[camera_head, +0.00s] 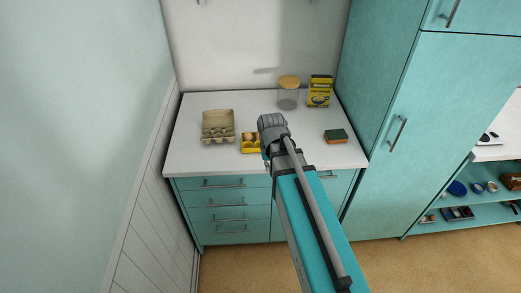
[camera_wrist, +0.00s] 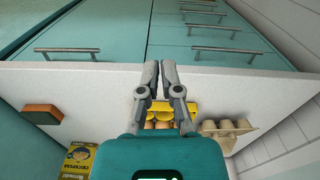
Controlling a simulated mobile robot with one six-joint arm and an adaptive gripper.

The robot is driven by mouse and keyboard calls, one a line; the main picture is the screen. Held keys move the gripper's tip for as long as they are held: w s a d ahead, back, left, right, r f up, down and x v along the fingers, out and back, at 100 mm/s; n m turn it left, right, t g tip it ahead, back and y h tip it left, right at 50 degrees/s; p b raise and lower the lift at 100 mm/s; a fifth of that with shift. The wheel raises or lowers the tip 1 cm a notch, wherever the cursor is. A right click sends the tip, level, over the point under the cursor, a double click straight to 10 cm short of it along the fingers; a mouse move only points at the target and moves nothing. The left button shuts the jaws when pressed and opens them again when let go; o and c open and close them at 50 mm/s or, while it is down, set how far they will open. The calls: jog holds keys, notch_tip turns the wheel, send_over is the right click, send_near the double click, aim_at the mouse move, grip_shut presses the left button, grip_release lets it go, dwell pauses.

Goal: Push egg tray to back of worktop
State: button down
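A small yellow egg tray (camera_head: 251,150) holding eggs sits on the white worktop (camera_head: 190,150), near its front edge and left of my arm. A grey-brown egg carton (camera_head: 219,116) with its lid open stands to its left. In the wrist view the yellow tray (camera_wrist: 187,107) lies partly behind my gripper, with the carton (camera_wrist: 211,127) beside it. My gripper (camera_wrist: 160,68) has its two fingers side by side, shut with nothing between them. Its fingertips appear over the worktop's front edge in that view. I cannot tell whether it touches the tray. My arm hides the fingers in the head view.
A jar with a wooden lid (camera_head: 288,97) and a yellow box (camera_head: 320,91) stand at the back right. A sponge (camera_head: 335,136) lies at the front right. The worktop behind the yellow tray is clear. A tall teal cabinet (camera_head: 400,110) bounds the right, a wall the left.

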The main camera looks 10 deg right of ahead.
jog(key=m, duration=0.1)
send_over(261, 163)
jog(key=shift+w+r, duration=0.15)
jog(key=shift+r, duration=0.15)
jog(key=shift+f, duration=0.25)
notch_tip(261, 163, down, 10)
jog(key=b, duration=1)
jog(key=shift+w+d+r, duration=0.1)
jog(key=shift+w+d, duration=0.05)
jog(key=shift+w, duration=0.5)
jog(key=shift+w+d+r, duration=0.1)
jog(key=shift+w, duration=0.5)
jog(key=shift+w+d, duration=0.1)
jog(key=shift+w, duration=0.6)
jog(key=w, duration=0.3)
jog(key=w+d, duration=0.1)
jog(key=w, duration=0.6)
jog(key=shift+w+d, duration=0.2)
jog(key=shift+d, duration=0.05)
